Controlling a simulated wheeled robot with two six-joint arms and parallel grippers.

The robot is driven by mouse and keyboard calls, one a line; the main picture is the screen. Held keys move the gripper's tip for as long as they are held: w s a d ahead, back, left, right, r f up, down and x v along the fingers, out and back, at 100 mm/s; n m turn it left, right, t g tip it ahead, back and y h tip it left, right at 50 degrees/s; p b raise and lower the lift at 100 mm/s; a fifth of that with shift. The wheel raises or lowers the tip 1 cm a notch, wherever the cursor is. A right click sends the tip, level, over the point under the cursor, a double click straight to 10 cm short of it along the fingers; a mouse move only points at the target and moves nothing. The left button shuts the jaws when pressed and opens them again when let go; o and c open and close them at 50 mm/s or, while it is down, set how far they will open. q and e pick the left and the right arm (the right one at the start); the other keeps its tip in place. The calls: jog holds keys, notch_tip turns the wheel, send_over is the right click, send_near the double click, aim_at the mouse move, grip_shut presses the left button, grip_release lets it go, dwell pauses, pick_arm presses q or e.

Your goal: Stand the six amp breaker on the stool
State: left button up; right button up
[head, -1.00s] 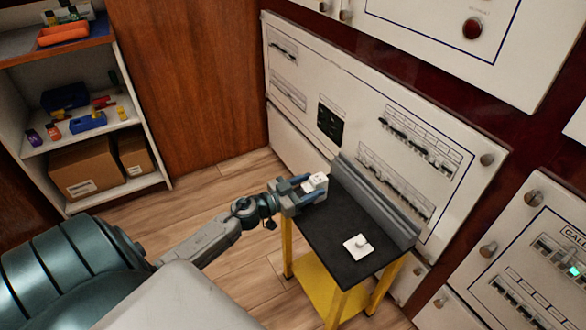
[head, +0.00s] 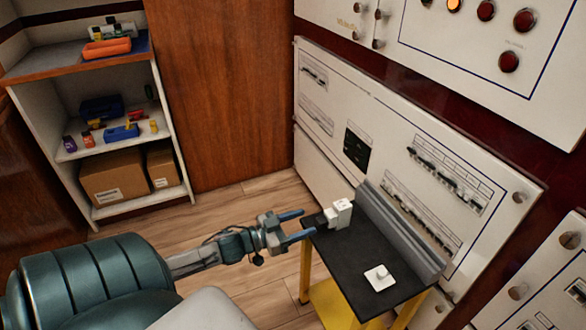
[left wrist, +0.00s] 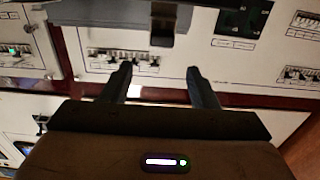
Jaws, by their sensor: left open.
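A small white breaker (head: 338,214) stands on the black top of the stool (head: 350,262), near its far left corner, beside the grey raised rail. I cannot read its rating. My left gripper (head: 305,225) is open and empty, just left of the breaker at the stool's left edge, with its fingers pointing towards it and apart from it. The left wrist view shows the two fingers (left wrist: 160,85) spread with nothing between them. My right gripper is not in view.
A flat white plate with a knob (head: 379,277) lies on the stool's near part. A grey rail (head: 402,232) runs along the stool's right side. Behind is a white breaker panel (head: 400,125). A shelf (head: 175,205) with boxes stands at the left. The stool top's middle is clear.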

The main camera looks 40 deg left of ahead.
pick_arm(q)
jog(key=s+d+r+n+y, duration=0.2)
jog(key=s+d, duration=0.3)
jog(key=d, duration=0.3)
jog(key=s+d+r+n+g+y+p, duration=0.1)
jog(key=s+d+r+n+y, duration=0.1)
jog(key=s+d, duration=0.4)
jog(key=shift+d+r+n+y, duration=0.3)
jog(key=shift+d+r+y, duration=0.35)
jog(key=shift+d+y, duration=0.2)
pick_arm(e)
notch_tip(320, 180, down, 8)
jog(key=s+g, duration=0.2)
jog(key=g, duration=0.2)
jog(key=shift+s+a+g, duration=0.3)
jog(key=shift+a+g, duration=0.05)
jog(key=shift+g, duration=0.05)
